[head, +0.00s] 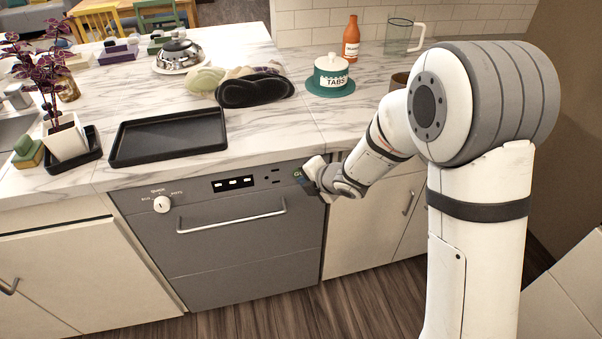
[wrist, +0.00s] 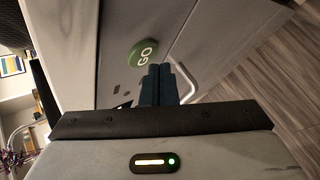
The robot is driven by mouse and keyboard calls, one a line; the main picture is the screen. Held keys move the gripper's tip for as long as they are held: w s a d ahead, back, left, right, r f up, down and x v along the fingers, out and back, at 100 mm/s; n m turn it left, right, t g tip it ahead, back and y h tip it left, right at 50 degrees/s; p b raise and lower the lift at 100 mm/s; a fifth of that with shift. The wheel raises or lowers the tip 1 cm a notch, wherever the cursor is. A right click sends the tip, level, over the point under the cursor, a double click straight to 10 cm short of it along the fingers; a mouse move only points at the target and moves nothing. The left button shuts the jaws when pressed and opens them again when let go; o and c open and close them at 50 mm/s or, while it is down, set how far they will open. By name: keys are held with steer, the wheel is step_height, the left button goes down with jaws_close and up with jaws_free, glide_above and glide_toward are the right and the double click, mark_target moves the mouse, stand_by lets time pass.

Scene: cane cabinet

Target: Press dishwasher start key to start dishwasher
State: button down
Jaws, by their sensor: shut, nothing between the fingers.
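The grey dishwasher (head: 230,250) is built in under the marble counter, with its door closed. Its front panel has a knob (head: 162,204) at left, a dark display (head: 233,183) in the middle and a green GO key (head: 298,174) at the right end. The green round GO key (wrist: 142,53) shows plainly in the wrist view. My gripper (wrist: 160,72) is shut and empty, its dark fingertips just below and beside the key. I cannot tell whether they touch the panel. In the head view my wrist partly covers the panel's right end.
A black tray (head: 168,136), a potted plant (head: 66,138), a teal TABS jar (head: 330,75) and an orange bottle (head: 351,40) stand on the counter above. The dishwasher's bar handle (head: 232,217) sticks out below the panel. The floor in front is clear.

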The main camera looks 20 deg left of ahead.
steer(key=shift+w+a, duration=0.1)
steer(key=shift+w+a, duration=0.15)
steer(key=shift+w, duration=0.05)
steer(key=shift+w+a, duration=0.2)
steer(key=shift+w, duration=0.1)
stand_by(0.7)
steer(key=shift+s+d, duration=0.1)
stand_by(0.4)
steer(key=shift+s+d+b, duration=0.35)
steer(key=shift+s+b, duration=0.05)
steer(key=shift+s, duration=0.15)
steer(key=shift+s+d+b, duration=0.35)
steer(key=shift+s+d, duration=0.1)
steer(key=shift+s, duration=0.25)
steer(key=shift+s+d+b, duration=0.35)
steer(key=shift+s+d, duration=0.05)
steer(key=shift+s, duration=0.35)
steer(key=shift+s+d+b, duration=0.35)
steer(key=shift+s+d, duration=0.1)
steer(key=shift+s, duration=0.25)
